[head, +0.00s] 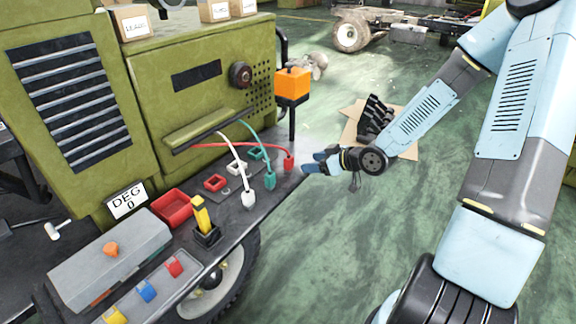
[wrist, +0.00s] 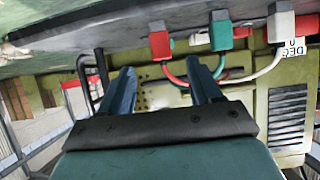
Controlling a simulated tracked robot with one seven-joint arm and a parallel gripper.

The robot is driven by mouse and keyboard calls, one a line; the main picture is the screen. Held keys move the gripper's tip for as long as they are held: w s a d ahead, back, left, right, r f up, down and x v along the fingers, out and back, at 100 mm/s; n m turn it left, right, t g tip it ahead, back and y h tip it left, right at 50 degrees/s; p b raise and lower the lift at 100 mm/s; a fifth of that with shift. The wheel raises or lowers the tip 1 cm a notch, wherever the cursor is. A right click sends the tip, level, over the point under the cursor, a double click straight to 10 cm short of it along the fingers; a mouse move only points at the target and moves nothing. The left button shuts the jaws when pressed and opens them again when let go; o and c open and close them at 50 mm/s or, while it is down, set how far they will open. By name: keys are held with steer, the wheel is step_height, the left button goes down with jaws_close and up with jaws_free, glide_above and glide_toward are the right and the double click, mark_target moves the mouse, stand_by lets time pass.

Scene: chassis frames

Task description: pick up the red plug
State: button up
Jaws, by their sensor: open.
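The red plug (head: 289,163) stands on the dark shelf near its right edge, on the end of a red cable. My gripper (head: 316,163) is just right of it, apart from it. In the wrist view, which looks upside down, the red plug (wrist: 160,43) appears just beyond and between the two blue fingers of my gripper (wrist: 160,66). The fingers are spread apart and hold nothing. The cable bends away from the plug toward the green machine.
A green plug (head: 269,180) and a white plug (head: 247,198) stand left of the red one, with cables. An orange box on a post (head: 292,84) rises nearby. The floor right of the shelf is mostly clear.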

mark_target(292, 163)
steer(key=x, duration=1.1)
steer(key=shift+w+a, duration=0.15)
steer(key=c, duration=1)
steer(key=shift+c, duration=0.2)
